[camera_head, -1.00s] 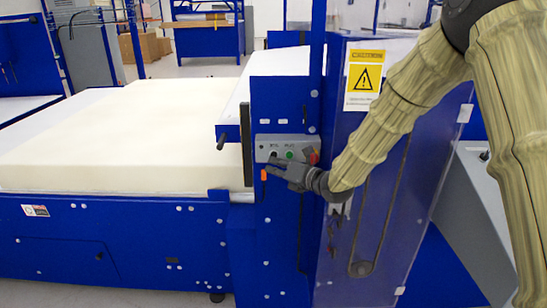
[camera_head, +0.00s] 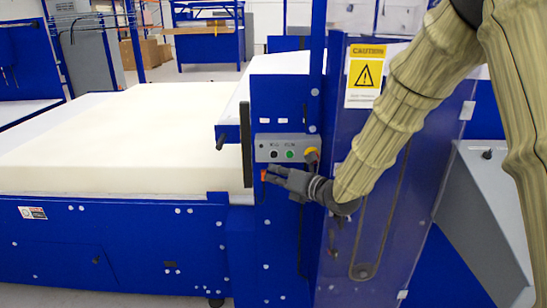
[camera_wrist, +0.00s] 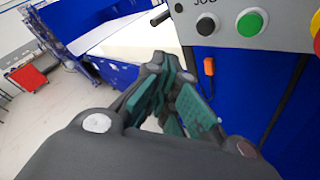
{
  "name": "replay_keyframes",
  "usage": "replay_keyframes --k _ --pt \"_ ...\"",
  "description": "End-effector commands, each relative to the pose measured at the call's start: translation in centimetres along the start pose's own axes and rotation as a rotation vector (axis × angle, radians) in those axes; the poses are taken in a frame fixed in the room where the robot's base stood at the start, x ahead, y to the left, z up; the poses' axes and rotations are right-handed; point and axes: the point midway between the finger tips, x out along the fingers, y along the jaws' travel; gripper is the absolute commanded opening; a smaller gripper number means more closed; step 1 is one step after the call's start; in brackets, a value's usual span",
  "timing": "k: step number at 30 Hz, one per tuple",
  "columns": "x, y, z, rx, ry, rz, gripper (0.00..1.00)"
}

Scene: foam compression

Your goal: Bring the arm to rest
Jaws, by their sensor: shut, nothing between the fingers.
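My gripper (camera_head: 268,177) is shut and empty in front of the blue machine post, just below the grey control panel (camera_head: 262,146). In the wrist view its green-padded fingers (camera_wrist: 168,82) are together, below and left of the panel. The panel carries a black button (camera_wrist: 205,24) and a green button (camera_wrist: 250,22). A gap shows between the fingers and the buttons. My arm, in a beige sleeve, reaches in from the upper right and bends at the wrist.
A cream foam block (camera_head: 110,135) lies on the blue machine bed (camera_head: 130,225) at left. An orange switch (camera_wrist: 208,66) sits below the panel. A clear guard with a caution sign (camera_head: 366,75) stands close beside my forearm. A grey sloped cabinet (camera_head: 485,205) is at right.

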Motion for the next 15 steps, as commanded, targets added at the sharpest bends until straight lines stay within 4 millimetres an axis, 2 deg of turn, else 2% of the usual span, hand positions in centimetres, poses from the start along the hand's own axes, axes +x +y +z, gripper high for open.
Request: replay_keyframes --k 5,8,11,15 --pt "-0.1 -0.3 -0.3 0.014 0.002 -0.005 0.0" --pt "-0.4 -1.6 -1.8 0.093 0.012 -0.035 0.0" --pt "-1.1 -4.2 -4.8 0.259 0.029 -0.099 0.0" --pt "-3.1 -8.6 -10.7 0.578 0.042 -0.231 0.0"
